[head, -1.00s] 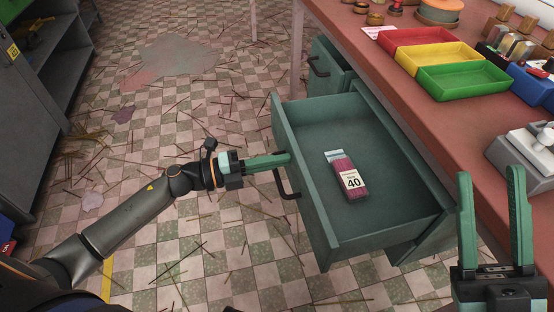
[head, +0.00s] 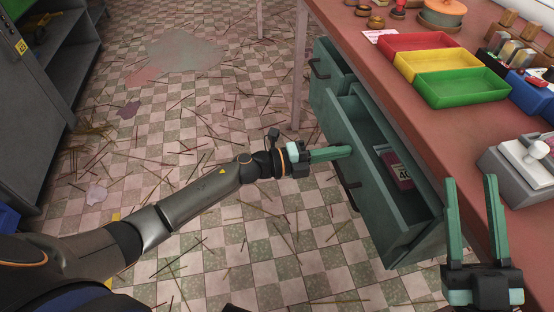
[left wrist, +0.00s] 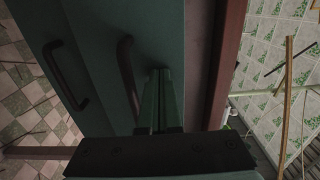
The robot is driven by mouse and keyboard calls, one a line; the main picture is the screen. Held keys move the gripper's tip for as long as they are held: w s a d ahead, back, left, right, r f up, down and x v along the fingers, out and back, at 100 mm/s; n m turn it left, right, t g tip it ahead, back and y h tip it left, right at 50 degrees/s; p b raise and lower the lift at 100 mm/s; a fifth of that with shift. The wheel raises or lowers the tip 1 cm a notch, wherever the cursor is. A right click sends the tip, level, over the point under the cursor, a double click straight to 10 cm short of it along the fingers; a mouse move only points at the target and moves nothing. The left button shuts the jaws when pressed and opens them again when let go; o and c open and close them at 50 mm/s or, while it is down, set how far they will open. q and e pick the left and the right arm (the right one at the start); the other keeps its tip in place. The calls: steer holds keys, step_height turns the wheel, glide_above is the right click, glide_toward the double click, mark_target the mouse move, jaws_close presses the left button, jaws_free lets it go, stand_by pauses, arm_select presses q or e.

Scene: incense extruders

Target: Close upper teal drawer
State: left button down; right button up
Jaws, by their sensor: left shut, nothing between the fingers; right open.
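The upper teal drawer (head: 375,185) stands partly open under the workbench, with a narrow gap showing its inside. A dark pink pack labelled 40 (head: 396,168) lies inside it, partly hidden by the drawer front. My left gripper (head: 350,151) is shut and empty, its fingertips at the outer face of the drawer front near the dark handle (head: 351,195). In the left wrist view the shut fingers (left wrist: 160,75) point at the teal front beside a curved handle (left wrist: 128,75). My right gripper (head: 475,182) is open and empty over the bench's front edge.
Another teal drawer front with a handle (head: 320,68) is further back. Red (head: 415,52), yellow (head: 430,66) and green (head: 462,100) trays sit on the bench (head: 390,95).

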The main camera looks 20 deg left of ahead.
mark_target(363, 148)
arm_select(q)
steer(key=x, duration=0.4)
steer(key=shift+w+d, duration=0.15)
steer(key=shift+d, duration=0.1)
steer(key=shift+w+d+b, duration=0.3)
steer(key=shift+w+d, duration=0.1)
steer(key=shift+d, duration=0.15)
steer(key=shift+d+r, duration=0.15)
arm_select(e)
steer(key=shift+s+a+r+n+y, duration=0.2)
steer(key=shift+s+r+n+y, duration=0.3)
steer(key=shift+s+r+y, duration=0.25)
steer(key=shift+s+a+r+n+y, duration=0.2)
steer(key=shift+s+r+n+y, duration=0.35)
steer(key=shift+r, duration=0.25)
arm_select(q)
steer(key=shift+w+r, duration=0.1)
